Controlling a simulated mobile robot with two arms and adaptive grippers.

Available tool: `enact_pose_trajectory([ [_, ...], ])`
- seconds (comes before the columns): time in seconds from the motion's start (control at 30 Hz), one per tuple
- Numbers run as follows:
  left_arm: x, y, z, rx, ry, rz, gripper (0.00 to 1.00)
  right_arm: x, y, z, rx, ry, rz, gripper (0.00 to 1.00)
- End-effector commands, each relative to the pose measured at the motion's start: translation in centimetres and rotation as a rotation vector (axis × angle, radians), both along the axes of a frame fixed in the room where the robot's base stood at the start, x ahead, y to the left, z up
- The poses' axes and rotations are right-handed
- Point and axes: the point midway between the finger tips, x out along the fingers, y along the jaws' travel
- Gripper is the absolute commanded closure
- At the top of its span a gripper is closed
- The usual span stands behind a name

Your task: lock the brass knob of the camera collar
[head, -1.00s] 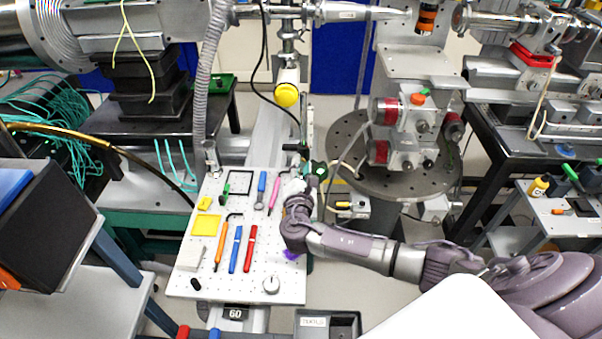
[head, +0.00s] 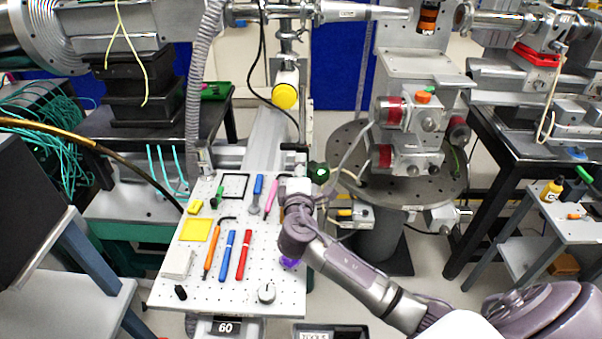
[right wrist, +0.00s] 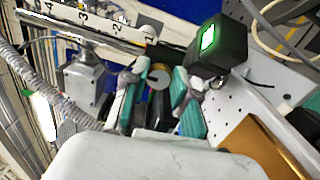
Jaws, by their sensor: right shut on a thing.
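My right gripper (head: 297,180) is at the upper right edge of the white pegboard, pointing away from me. In the right wrist view its two teal-padded fingers (right wrist: 157,98) are on either side of a small round grey knob (right wrist: 158,77) with a dark slot and an orange-brown edge. The gripper is shut on this knob; its brass colour is not clear. A graduated rail (right wrist: 85,22) runs behind it. The camera collar cannot be made out in the head view, where my wrist covers this spot. My left gripper is not in view.
A black box with a lit green screen (right wrist: 215,45) stands close to the right finger. The pegboard (head: 208,295) holds pens and small tools. A yellow-capped cylinder (head: 285,96) is beyond the gripper. A round perforated table (head: 440,190) stands to the right.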

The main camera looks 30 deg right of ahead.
Motion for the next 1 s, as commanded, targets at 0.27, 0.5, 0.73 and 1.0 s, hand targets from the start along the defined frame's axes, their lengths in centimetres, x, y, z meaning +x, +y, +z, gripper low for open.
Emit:
enact_pose_trajectory([
  [0.27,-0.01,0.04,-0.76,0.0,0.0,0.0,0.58,-0.02,-0.04,-0.12,0.053,-0.03,-0.001,1.0],
  [0.5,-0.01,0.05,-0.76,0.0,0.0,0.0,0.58,-0.02,0.0,-0.07,0.059,-0.034,0.0,1.0],
  [0.73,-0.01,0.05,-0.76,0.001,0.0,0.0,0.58,-0.02,0.01,-0.08,0.058,-0.033,0.0,0.66],
  [1.0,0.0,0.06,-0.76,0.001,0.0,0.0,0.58,-0.01,0.02,-0.06,0.057,-0.034,0.0,0.47],
])
